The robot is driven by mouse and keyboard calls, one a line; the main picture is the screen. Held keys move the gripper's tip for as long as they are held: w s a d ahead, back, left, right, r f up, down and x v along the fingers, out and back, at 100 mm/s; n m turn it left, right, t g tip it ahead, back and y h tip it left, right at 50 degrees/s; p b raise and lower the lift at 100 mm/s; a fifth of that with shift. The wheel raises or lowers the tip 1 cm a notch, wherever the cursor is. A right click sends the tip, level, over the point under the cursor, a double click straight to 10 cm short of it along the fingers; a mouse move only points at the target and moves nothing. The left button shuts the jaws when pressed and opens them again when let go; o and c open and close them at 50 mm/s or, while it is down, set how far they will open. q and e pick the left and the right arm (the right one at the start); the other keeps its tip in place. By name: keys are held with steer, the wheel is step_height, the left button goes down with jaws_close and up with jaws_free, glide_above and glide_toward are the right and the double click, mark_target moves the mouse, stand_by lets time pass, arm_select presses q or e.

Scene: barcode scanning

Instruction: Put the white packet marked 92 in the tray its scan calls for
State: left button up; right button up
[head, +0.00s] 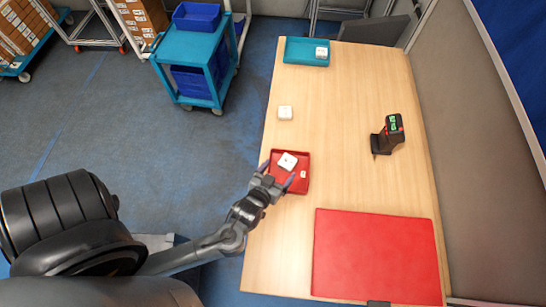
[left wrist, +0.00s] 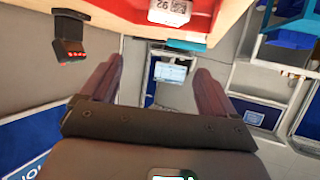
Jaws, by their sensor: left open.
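The white packet marked 92 (head: 287,161) lies in the red tray (head: 305,156) at the table's left edge. Its number and code show upside down in the left wrist view (left wrist: 171,12). My left gripper (head: 277,174) is open and empty at the near left side of the red tray, its fingers spread and apart from the packet. A black scanner (head: 387,136) with a lit green display stands on the right of the table; its text is too small to read. A teal tray (head: 291,51) at the far end holds another white packet (head: 320,53). My right gripper is out of view.
Another white packet (head: 285,113) lies on bare table beyond the red tray. A small white piece (head: 303,174) is at the red tray's right side. A red mat (head: 375,255) covers the near table. A grey partition (head: 470,120) borders the right; the table's middle is clear.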

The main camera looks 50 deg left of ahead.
arm_select(q)
steer(key=shift+s+d+r+g+h, duration=0.15)
steer(key=shift+s+d+r+h, duration=0.2)
steer(key=shift+s+d, duration=0.2)
steer(key=shift+s+d+r+g+h, duration=0.15)
steer(key=shift+s+d+r+h, duration=0.2)
steer(key=shift+s, duration=0.3)
steer(key=s+d+r+m+g+h, duration=0.2)
steer(key=s+r+m+g+h, duration=0.1)
steer(key=s+m+g, duration=0.3)
steer(key=s+r+g, duration=0.1)
steer(key=s+g, duration=0.1)
steer(key=s, duration=0.1)
steer(key=shift+d+r, duration=0.2)
steer(key=shift+d, duration=0.05)
step_height(320, 180, up, 12)
steer(key=p, duration=1.2)
